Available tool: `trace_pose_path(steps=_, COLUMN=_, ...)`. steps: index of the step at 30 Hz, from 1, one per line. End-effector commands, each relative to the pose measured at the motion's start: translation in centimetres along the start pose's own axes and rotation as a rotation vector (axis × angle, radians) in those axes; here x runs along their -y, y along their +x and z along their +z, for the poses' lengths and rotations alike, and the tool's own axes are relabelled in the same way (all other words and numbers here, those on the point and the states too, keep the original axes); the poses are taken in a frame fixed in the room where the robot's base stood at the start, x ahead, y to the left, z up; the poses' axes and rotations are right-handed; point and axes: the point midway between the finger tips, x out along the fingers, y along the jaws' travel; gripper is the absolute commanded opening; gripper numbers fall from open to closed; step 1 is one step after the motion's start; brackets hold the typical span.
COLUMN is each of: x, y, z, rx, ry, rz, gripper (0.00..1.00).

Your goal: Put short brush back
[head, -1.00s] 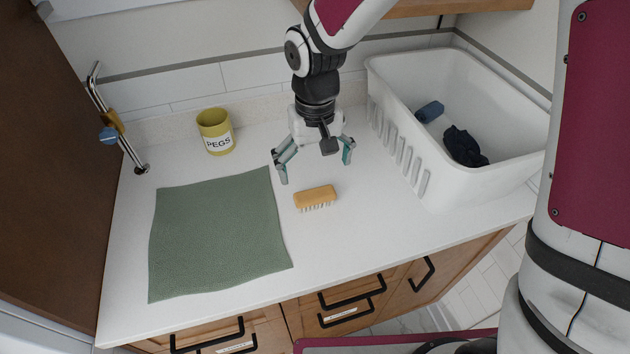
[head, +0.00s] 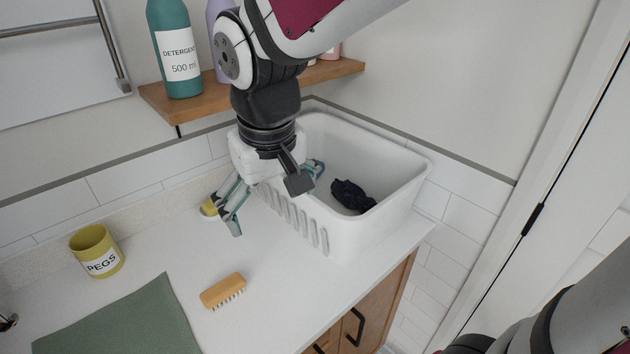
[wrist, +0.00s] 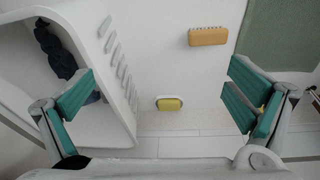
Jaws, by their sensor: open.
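The short brush (head: 223,291) has a tan wooden block and pale bristles. It lies on the white counter, bristle side toward the front, and also shows at the top of the wrist view (wrist: 208,36). My gripper (head: 276,198) is open with nothing between its fingers. It hangs above the back of the counter at the basket's left end, behind the brush and apart from it. In the wrist view the teal fingers (wrist: 160,88) are spread wide, with the brush beyond them toward the right.
A white basket (head: 330,240) with dark cloth (head: 352,196) stands on the right. A yellow block (wrist: 170,104) sits in a small dish by the back wall. A yellow PEGS pot (head: 96,250) and green mat (head: 120,325) are left. A shelf (head: 160,100) holds bottles.

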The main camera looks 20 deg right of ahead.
Motion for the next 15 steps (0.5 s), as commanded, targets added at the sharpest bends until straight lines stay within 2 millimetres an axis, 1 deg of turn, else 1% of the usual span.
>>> trace_pose_path(steps=1, x=-1.1, y=-1.4, z=1.1, rx=-0.032, ry=0.022, rz=0.006, gripper=0.98)
trace_pose_path(steps=3, x=-2.3, y=-2.9, z=2.8, rx=-0.068, ry=0.046, rz=0.010, gripper=0.98)
trace_pose_path(steps=6, x=-3.8, y=-4.7, z=5.3, rx=-0.119, ry=0.081, rz=0.010, gripper=0.98)
trace_pose_path(steps=9, x=-4.8, y=-5.9, z=7.6, rx=-0.165, ry=0.110, rz=0.007, gripper=0.98)
trace_pose_path(steps=12, x=-5.3, y=-6.6, z=9.4, rx=-0.202, ry=0.132, rz=0.001, gripper=0.98)
trace_pose_path(steps=15, x=-5.7, y=-7.0, z=10.6, rx=-0.225, ry=0.145, rz=-0.004, gripper=0.98)
